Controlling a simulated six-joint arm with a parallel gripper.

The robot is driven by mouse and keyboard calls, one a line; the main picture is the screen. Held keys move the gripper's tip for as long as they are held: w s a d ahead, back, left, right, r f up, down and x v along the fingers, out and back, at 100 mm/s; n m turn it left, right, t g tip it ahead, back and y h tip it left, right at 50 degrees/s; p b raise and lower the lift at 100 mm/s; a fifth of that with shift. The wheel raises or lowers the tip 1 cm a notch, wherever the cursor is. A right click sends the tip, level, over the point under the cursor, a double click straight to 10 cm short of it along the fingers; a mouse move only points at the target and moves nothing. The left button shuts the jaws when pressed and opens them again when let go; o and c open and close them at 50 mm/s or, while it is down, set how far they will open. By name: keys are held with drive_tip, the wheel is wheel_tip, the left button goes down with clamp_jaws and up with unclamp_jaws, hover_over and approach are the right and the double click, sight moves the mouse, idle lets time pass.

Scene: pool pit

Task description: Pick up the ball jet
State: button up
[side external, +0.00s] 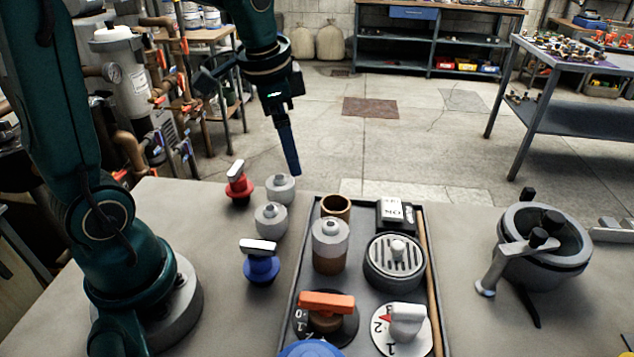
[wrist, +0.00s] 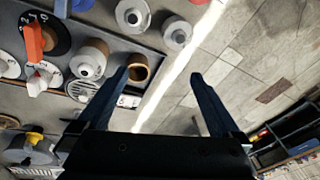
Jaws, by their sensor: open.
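Grey round fittings with a raised centre, which look like ball jets, show in several spots. One (side external: 280,188) stands on the bench nearest my gripper, with a second (side external: 270,218) just in front of it. A third (side external: 330,240) sits on a brown socket in the tray (side external: 292,275). The wrist view shows them at its top: one (wrist: 177,33), another (wrist: 132,14), and the socketed one (wrist: 88,62). I cannot tell which one is meant. My gripper (side external: 294,172) is open and empty, above the bench's far edge; its spread fingers (wrist: 157,76) show in the wrist view.
An empty brown ring (side external: 336,206), an ON switch (side external: 391,212), a round grate (side external: 394,262) and dials with orange (side external: 327,303) and white handles (side external: 406,320) fill the tray. Red (side external: 238,186) and blue valves (side external: 261,265) stand left; a grey pot (side external: 545,255) stands right.

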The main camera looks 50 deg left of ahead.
sight(280, 182)
drive_tip(key=a+f, duration=0.1)
drive_tip(key=f, duration=0.1)
drive_tip(key=a+f+g, duration=0.1)
drive_tip(key=a+f, duration=0.1)
drive_tip(key=f, duration=0.1)
drive_tip(key=a+f+n+g, duration=0.1)
drive_tip(key=f, duration=0.1)
drive_tip(key=shift+w+a+f+h, duration=0.15)
drive_tip(key=shift+w+a+h, duration=0.15)
drive_tip(key=shift+w+a, duration=0.1)
drive_tip(key=shift+a+f, duration=0.1)
drive_tip(key=shift+f, duration=2.45)
drive_tip(key=c, duration=1.4)
